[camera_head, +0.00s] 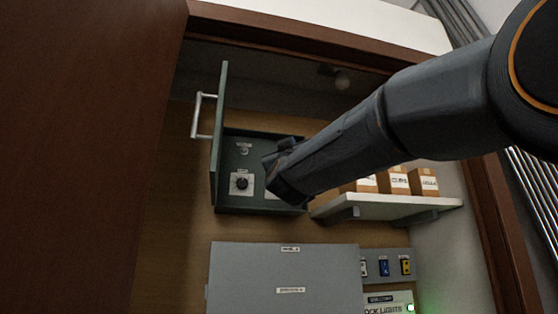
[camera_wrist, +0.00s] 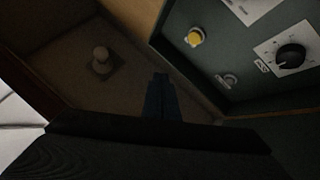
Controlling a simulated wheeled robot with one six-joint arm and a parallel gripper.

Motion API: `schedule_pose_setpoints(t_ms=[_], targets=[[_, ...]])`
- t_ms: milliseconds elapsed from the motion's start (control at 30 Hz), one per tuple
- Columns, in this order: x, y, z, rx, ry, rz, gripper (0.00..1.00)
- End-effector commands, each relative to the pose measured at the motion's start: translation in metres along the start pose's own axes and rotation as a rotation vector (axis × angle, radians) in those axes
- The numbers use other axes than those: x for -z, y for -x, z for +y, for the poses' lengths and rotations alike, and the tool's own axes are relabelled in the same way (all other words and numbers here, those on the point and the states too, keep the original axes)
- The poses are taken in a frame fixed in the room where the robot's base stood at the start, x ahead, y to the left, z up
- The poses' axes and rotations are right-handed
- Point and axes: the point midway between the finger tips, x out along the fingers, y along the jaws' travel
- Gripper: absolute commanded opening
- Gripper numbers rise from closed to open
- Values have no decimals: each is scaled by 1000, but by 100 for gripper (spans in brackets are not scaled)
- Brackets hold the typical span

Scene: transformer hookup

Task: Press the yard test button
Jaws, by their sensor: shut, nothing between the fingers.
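A yellow round button (camera_wrist: 195,37) sits on the dark green panel at the upper right of the wrist view. No readable label shows which button it is. In the head view my arm seems to hide it. My gripper (camera_head: 279,160) is in front of the open dark green box (camera_head: 230,202) on the wall. In the wrist view my gripper (camera_wrist: 160,78) is shut and empty, its tips below and left of the yellow button and apart from it in the picture. A black knob (camera_wrist: 290,57) on a white plate and a small grey switch (camera_wrist: 228,80) share the panel.
The box's door (camera_head: 219,135) stands open with a pale handle (camera_head: 196,115). A shelf (camera_head: 390,206) with small boxes is to the right. A grey panel (camera_head: 284,270) is below, with coloured switches (camera_head: 384,267) beside it. A round fixture (camera_head: 342,80) is above.

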Motion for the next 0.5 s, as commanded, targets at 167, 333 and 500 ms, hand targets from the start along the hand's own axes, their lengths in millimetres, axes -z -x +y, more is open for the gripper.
schedule_pose_setpoints(t_ms=[167,333,500], targets=[[-3,-2,2,-2,4,-3,0],[-9,-11,-5,-1,3,-3,0],[-19,-26,-17,1,2,-4,0]])
